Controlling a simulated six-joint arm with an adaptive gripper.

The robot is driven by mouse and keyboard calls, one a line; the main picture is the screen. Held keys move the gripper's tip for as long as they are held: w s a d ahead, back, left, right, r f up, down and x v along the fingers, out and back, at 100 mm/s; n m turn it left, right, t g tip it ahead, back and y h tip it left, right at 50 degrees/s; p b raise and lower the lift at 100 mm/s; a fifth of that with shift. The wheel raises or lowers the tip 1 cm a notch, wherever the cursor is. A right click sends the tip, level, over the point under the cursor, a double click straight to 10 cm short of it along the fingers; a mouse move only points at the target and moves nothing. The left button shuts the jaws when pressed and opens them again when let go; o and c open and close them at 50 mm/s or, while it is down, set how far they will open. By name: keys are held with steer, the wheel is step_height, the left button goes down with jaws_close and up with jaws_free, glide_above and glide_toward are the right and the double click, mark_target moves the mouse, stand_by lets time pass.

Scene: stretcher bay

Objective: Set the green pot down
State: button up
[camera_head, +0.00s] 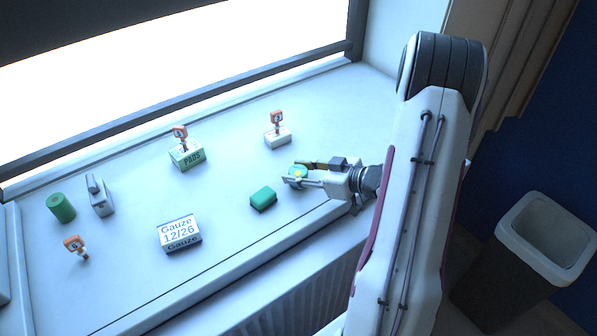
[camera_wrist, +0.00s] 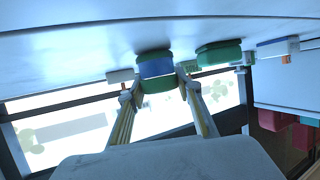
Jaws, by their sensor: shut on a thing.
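The green pot (camera_head: 297,171) is a small round pot with a yellow mark on top, near the right end of the pale window sill (camera_head: 345,105). My gripper (camera_head: 300,174) comes from the right, with one finger on each side of the pot, shut on it. In the wrist view, where the sill is at the top, the pot (camera_wrist: 157,70) shows green with a blue band between the two fingertips (camera_wrist: 157,88). Its base is at or very close to the sill; I cannot tell whether it touches. The fingers partly hide it in the head view.
A green block (camera_head: 263,199) lies left of the pot. A bin (camera_head: 545,240) stands below right.

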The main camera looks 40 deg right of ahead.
steer(key=shift+f, duration=0.1)
steer(key=o, duration=1.1)
steer(key=shift+v, duration=6.05)
steer(key=shift+w, duration=0.1)
